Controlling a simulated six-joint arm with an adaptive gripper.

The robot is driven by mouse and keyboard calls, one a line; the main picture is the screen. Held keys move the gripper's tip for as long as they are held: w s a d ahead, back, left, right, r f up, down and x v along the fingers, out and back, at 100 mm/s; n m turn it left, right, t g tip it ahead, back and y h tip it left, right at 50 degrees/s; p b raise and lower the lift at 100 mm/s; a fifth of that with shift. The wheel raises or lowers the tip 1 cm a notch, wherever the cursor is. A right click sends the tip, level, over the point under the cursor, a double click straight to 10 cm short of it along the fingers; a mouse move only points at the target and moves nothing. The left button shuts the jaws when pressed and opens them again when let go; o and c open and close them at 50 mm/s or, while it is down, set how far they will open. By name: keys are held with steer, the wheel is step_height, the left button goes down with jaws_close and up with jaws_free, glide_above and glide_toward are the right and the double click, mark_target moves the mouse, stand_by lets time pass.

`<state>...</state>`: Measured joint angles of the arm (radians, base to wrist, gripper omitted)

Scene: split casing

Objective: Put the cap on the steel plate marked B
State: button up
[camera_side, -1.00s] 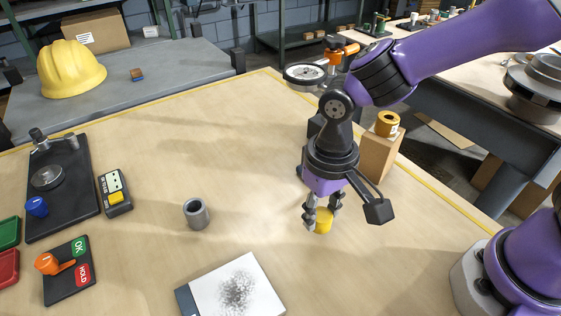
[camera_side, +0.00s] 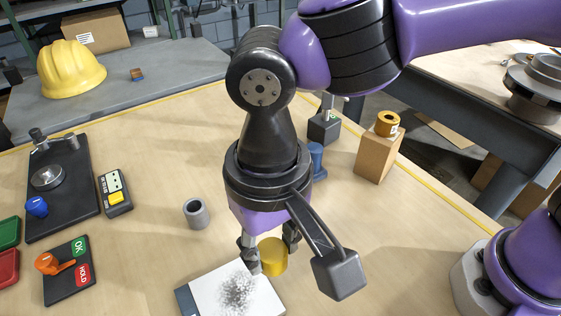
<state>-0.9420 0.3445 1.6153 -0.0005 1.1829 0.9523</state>
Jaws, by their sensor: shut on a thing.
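My gripper (camera_side: 269,251) is shut on a yellow cylindrical piece, which looks like the cap (camera_side: 273,258). The cap is between the fingers, close to the upper right edge of a flat white plate (camera_side: 211,294) with a dark speckled patch. I cannot tell whether the cap is above the plate or touching it. No letter B is readable on any plate, so I cannot tell which is the steel plate marked B. My wrist hides part of the table behind the gripper.
A grey ring (camera_side: 195,213) stands left of my gripper. A cardboard block (camera_side: 376,156) carries a gold ring (camera_side: 387,123). A blue post (camera_side: 316,160) stands behind my wrist. An OK/HOLD panel (camera_side: 69,286) and a dark fixture board (camera_side: 70,200) lie left.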

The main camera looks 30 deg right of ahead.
mark_target(246, 288)
steer(key=w+a+f, duration=0.1)
steer(key=f, duration=0.2)
steer(key=a+f, duration=0.1)
steer(key=f, duration=0.2)
steer(key=w+a+f, duration=0.1)
steer(key=f, duration=0.2)
steer(key=shift+w, duration=0.35)
steer(key=shift+f, duration=0.1)
steer(key=o, duration=0.7)
steer(key=shift+o, duration=0.2)
